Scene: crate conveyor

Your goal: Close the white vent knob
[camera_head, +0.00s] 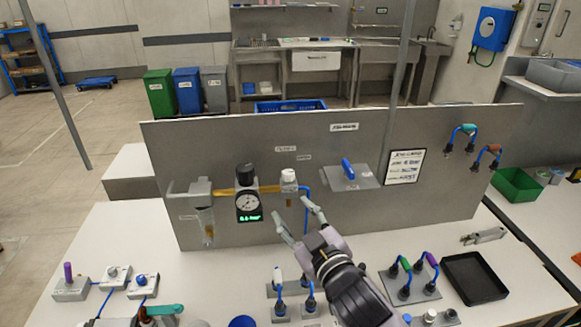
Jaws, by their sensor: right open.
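The white vent knob (289,175) sits at the right end of the brass-coloured air line on the upright grey panel (330,222), with a blue tube running down beside it. Left of it on the same line is a round gauge (248,203) with a black knob (245,172) above and a lit green display below. My right gripper (293,208) is open and empty, its two fingers pointing up toward the panel. Its fingertips appear just below the white knob, apart from it; the exact depth gap is hard to tell. My left gripper is not in view.
A blue-handled lever (348,169) is on the panel to the right, beside a text sign (404,167). On the white bench stand coloured toggle fittings (411,277), a black tray (474,278) and small switch boxes (112,276).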

